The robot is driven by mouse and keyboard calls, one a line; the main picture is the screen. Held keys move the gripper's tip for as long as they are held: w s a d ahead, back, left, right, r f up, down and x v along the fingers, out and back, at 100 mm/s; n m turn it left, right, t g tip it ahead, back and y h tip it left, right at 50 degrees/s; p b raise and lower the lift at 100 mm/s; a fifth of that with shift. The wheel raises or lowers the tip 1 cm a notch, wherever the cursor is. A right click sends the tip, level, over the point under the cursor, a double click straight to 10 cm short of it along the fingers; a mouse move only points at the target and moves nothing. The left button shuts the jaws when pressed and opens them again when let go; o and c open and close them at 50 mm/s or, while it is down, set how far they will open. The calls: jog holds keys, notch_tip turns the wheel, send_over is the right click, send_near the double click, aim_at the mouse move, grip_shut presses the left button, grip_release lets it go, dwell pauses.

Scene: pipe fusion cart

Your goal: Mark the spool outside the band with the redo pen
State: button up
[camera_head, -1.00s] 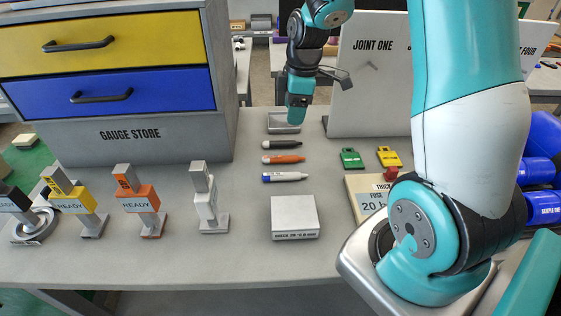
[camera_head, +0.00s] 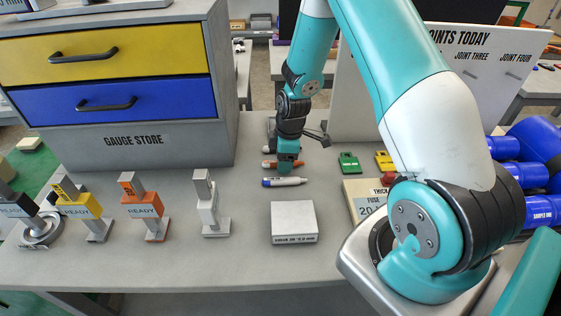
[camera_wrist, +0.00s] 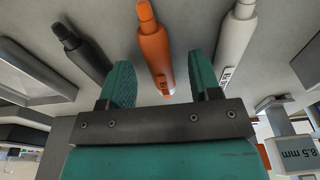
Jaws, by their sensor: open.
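Three pens lie in a row on the grey bench. The orange pen (camera_wrist: 155,50) is between my fingertips in the wrist view; its end also shows beside my gripper in the head view (camera_head: 267,164). The black pen (camera_wrist: 80,48) is left of my gripper and the white pen (camera_wrist: 236,38) right of it; the white one, blue-capped, lies nearer in the head view (camera_head: 283,182). I cannot read which is the redo pen. My gripper (camera_wrist: 165,78) is open, pointing down over the orange pen. Blue spools (camera_head: 533,171) lie at the right; one is labelled SAMPLE ONE.
Upright gauges (camera_head: 145,209) stand along the front left. A grey block (camera_head: 292,220) sits in front of the pens. Green (camera_head: 349,162) and yellow (camera_head: 384,160) tags lie right of my gripper. The gauge store drawers (camera_head: 112,100) stand back left, a white board (camera_head: 430,95) behind.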

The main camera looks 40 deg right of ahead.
jog(key=shift+f, duration=0.2)
jog(key=c, duration=1)
jog(key=shift+r, duration=0.2)
